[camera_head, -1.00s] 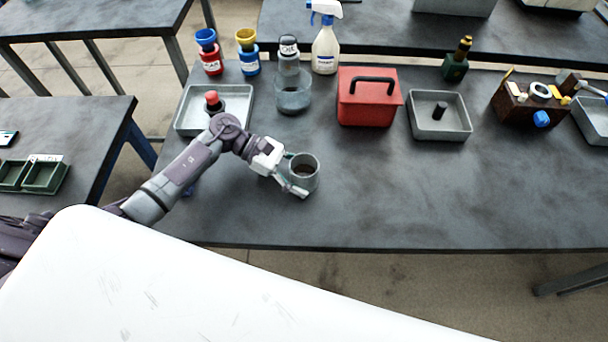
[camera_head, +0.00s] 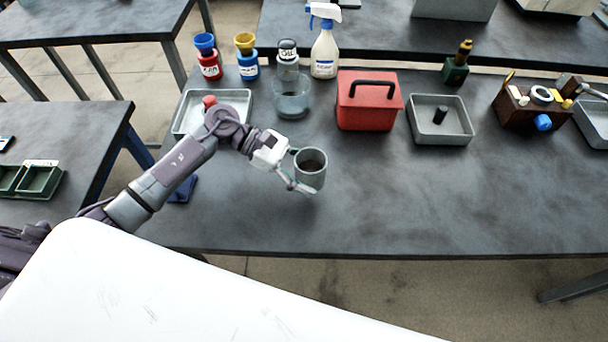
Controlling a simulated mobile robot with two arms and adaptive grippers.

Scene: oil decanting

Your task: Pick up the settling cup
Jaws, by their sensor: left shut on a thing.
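The settling cup (camera_head: 312,172) is a grey, round, open-topped cup with something dark inside. It is held a little above the dark table (camera_head: 420,205), near its front left part. My left gripper (camera_head: 296,170) comes in from the left and is shut on the cup, with its fingers at the cup's left side. The far side of the grip is hidden by the cup. My right gripper is not in view.
Behind the cup stand a clear glass container (camera_head: 292,98), a red toolbox (camera_head: 367,100) and a spray bottle (camera_head: 324,50). A tray (camera_head: 243,106) lies partly behind my left arm. Another tray (camera_head: 455,134) is right. The table's front right is clear.

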